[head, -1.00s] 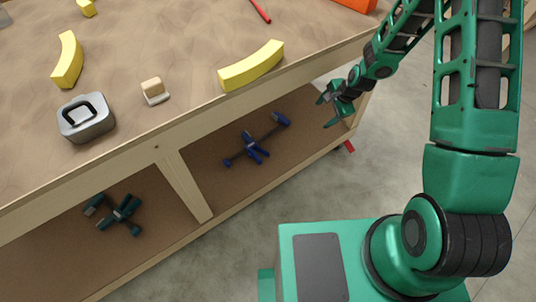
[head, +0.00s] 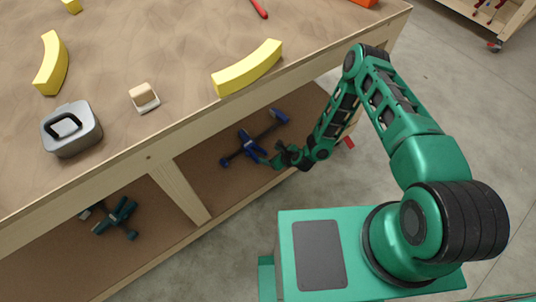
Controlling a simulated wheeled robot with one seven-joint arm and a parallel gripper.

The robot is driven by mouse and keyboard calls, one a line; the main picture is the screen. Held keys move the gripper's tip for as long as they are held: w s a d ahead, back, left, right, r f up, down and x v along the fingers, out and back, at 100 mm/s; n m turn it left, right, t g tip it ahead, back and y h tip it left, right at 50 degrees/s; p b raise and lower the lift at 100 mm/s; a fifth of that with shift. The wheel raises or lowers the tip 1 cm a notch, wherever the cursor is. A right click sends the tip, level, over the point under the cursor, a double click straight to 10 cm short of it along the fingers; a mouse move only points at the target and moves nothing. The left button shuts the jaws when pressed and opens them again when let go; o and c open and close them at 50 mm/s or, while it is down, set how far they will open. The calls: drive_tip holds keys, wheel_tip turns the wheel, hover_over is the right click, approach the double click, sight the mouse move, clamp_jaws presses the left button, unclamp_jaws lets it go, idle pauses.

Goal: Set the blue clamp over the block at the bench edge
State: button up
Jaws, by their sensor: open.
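The blue clamp (head: 249,144) lies on the lower shelf of the bench, in the right bay, its bar running up to the right. My gripper (head: 266,158) is open at the shelf's front, its fingers just right of the clamp's blue handle in the picture. I cannot tell whether they touch it or reach around it. A curved yellow block (head: 247,69) lies on the bench top along its front edge, above the clamp. A small wooden block (head: 142,94) on a pale base sits further left, also near the edge.
A teal clamp (head: 117,214) lies in the left bay, beyond an upright divider (head: 180,192). On the bench top (head: 190,45) are a grey box-shaped item (head: 71,130), another curved yellow block (head: 52,64) and a red tool (head: 259,9). Open floor lies right of the bench.

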sight(259, 153)
drive_tip(key=x, duration=1.1)
drive_tip(key=shift+s+a+f, duration=0.2)
drive_tip(key=shift+a+f, duration=0.05)
drive_tip(key=shift+a, duration=0.1)
drive_tip(key=c, duration=1.5)
drive_tip(key=shift+w+r, duration=0.1)
drive_tip(key=shift+r, duration=0.45)
clamp_jaws()
drive_tip(key=shift+r, duration=2.05)
